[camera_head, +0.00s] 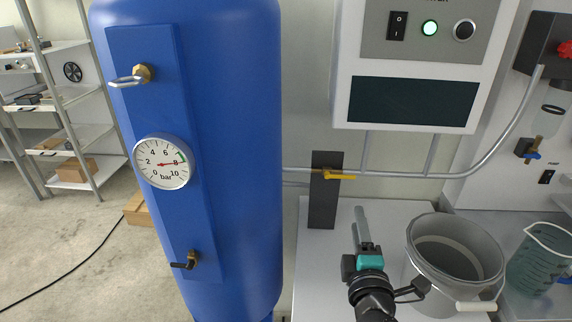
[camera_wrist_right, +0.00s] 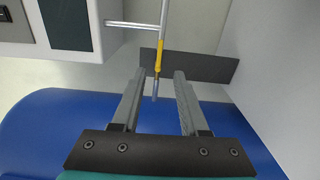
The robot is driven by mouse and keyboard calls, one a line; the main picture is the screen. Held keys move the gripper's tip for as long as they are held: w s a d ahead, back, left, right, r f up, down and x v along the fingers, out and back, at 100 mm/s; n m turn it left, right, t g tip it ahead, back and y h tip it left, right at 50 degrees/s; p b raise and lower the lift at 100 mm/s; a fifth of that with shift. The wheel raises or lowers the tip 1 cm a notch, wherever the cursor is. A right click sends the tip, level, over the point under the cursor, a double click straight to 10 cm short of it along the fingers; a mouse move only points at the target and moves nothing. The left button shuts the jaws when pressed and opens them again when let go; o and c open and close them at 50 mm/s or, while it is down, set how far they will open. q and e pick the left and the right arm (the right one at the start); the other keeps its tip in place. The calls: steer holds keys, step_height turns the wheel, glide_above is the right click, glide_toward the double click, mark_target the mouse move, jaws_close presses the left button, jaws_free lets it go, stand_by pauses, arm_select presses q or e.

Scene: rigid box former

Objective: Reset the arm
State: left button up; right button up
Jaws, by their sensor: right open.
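My right gripper (camera_head: 361,215) is in the lower middle of the head view, above the light worktop, with its fingers pointing away toward the wall. In the right wrist view my right gripper (camera_wrist_right: 160,76) is open, with two grey fingers apart and nothing gripped. A valve with a yellow handle (camera_head: 335,175) sits on a pipe at a dark plate (camera_head: 323,205), beyond the gripper in the head view. In the wrist view the yellow handle (camera_wrist_right: 159,56) shows beyond the gap between the fingertips. My left gripper is not in view.
A blue tank (camera_head: 240,130) with a pressure gauge (camera_head: 162,162) stands at left. A grey bucket (camera_head: 424,245) stands close right of my right gripper, and a jug (camera_head: 537,262) is farther right. A control box (camera_head: 345,90) hangs above. Some worktop (camera_head: 315,270) left of the gripper is clear.

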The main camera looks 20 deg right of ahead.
steer(key=s+a+f+m+g+y, duration=0.2)
steer(key=s+f+m+g, duration=0.4)
steer(key=s+f+m, duration=0.15)
steer(key=s+a+f+m+g+y, duration=0.4)
steer(key=s+a+f+g+y, duration=0.3)
steer(key=s+a, duration=0.45)
step_height(320, 180, down, 24)
steer(key=s+g+h+b, duration=0.1)
steer(key=s, duration=0.1)
steer(key=s+d+f+g+b, duration=0.1)
steer(key=s+d+f, duration=0.1)
steer(key=s+f, duration=1.1)
steer(key=shift+s+f+n, duration=0.3)
steer(key=shift+s+n, duration=0.15)
steer(key=shift+s, duration=0.15)
steer(key=shift+d, duration=0.1)
